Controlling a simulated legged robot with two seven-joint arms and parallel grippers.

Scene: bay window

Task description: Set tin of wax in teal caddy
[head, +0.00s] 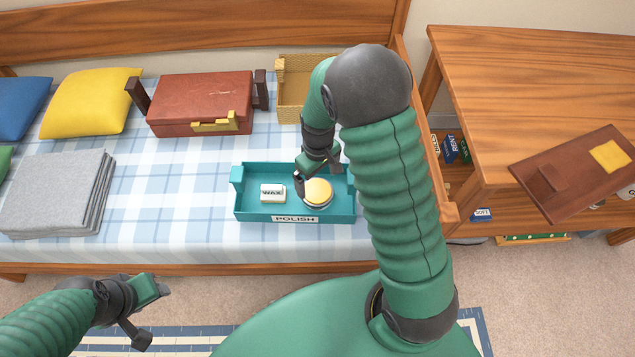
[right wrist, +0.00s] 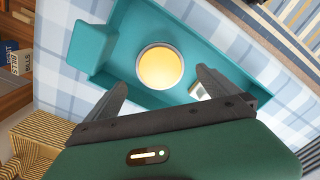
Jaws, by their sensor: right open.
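The teal caddy (head: 245,209), labelled POLISH, sits on the checked bed cover. A round tin with a yellow top (head: 318,193) is in the caddy, right of a small white piece marked WAX (head: 272,193). The tin also shows in the right wrist view (right wrist: 160,66), upright over the caddy floor. My right gripper (head: 318,173) is open above the caddy; in the right wrist view its fingertips (right wrist: 162,84) are spread beside the tin's near edge, apart from it. My left gripper (head: 153,314) is open and empty in front of the bed.
A red-brown case (head: 200,100), a wicker basket (head: 293,92), folded grey cloths (head: 50,195) and a yellow cushion (head: 90,102) lie on the bed. A wooden desk (head: 540,85) with shelved items stands right. The cover left of the caddy is clear.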

